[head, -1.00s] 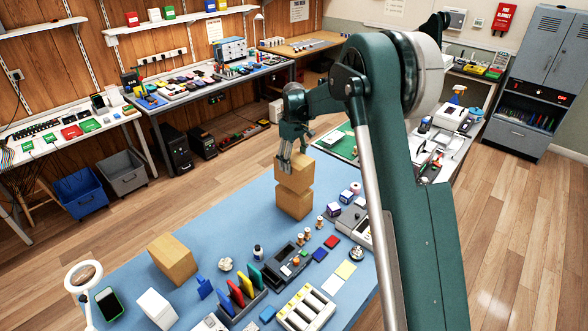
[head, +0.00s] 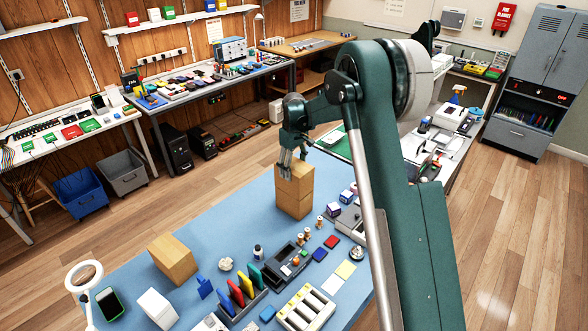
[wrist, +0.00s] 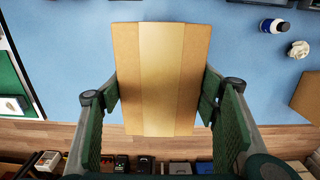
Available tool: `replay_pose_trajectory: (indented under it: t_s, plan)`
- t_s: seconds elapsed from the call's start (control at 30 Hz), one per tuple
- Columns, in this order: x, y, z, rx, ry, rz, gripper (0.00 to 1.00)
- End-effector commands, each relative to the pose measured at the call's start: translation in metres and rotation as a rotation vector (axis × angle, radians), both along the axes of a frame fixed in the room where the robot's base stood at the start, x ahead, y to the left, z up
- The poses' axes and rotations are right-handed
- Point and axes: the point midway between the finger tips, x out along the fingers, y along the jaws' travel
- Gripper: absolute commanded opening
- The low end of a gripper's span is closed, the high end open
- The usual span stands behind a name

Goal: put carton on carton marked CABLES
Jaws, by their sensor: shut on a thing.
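A brown carton (head: 296,180) is in my gripper (head: 285,162), near the far edge of the blue bench top. It sits squarely over a lower brown carton (head: 295,205), and the two look in contact. In the wrist view the held carton (wrist: 160,75), with a paler tape band, fills the space between the two fingers (wrist: 162,100). The fingers press its left and right sides. No CABLES mark is readable on either carton. The wrist view hides the lower carton behind the held one.
Another brown carton (head: 172,259) stands at the left of the blue bench (head: 235,215). A white box (head: 157,308), a magnifier lamp (head: 84,275), coloured folders (head: 245,283) and trays crowd the near side. The bench left of the stack is clear.

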Motion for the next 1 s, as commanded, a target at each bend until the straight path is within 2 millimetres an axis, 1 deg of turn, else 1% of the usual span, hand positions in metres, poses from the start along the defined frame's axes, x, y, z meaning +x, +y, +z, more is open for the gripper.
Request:
replay_pose_trajectory:
  t_s: [0.23,0.27,0.33,0.37,0.77,0.87,1.0]
  plan:
    - [0.000,0.000,-0.003,0.000,0.000,0.000,0.33]
    - [0.000,0.000,-0.003,0.000,0.000,0.000,0.64]
    - [0.000,0.000,-0.003,0.000,0.000,0.000,0.74]
    - [0.000,0.000,-0.003,0.000,0.000,0.000,0.75]
    - [0.000,0.000,-0.001,0.000,0.000,0.000,0.75]
    - [0.000,0.000,0.001,0.000,0.000,0.000,0.75]
    - [0.000,0.000,0.012,0.000,0.000,0.000,0.75]
